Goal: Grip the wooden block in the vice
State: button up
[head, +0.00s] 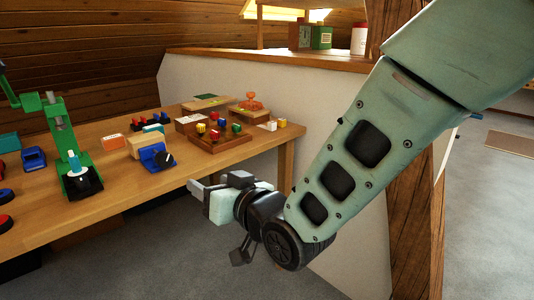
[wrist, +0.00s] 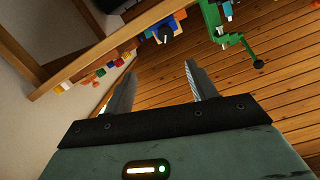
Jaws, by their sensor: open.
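I cannot tell whether the vice's jaws touch the block. My gripper (head: 200,186) hangs off the bench's front edge, to the right of and nearer than the vice, apart from both. In the wrist view my gripper (wrist: 158,72) has its two fingers spread, with nothing between them. The blue vice (wrist: 166,30) shows small at the top of that view; the block is not clear there.
The wooden workbench (head: 120,190) carries a green press (head: 75,165) left of the vice and a tray (head: 220,143) of coloured pieces to the right. A wooden post (head: 405,190) stands right, behind my arm. Open floor lies before the bench.

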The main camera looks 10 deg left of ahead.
jog(key=s+d+r+g+h+p, duration=0.4)
jog(key=d+r+p, duration=0.4)
jog(key=d+p, duration=0.2)
jog(key=shift+s+h+p, duration=0.5)
jog(key=shift+s+h, duration=0.05)
jog(key=shift+h, duration=0.05)
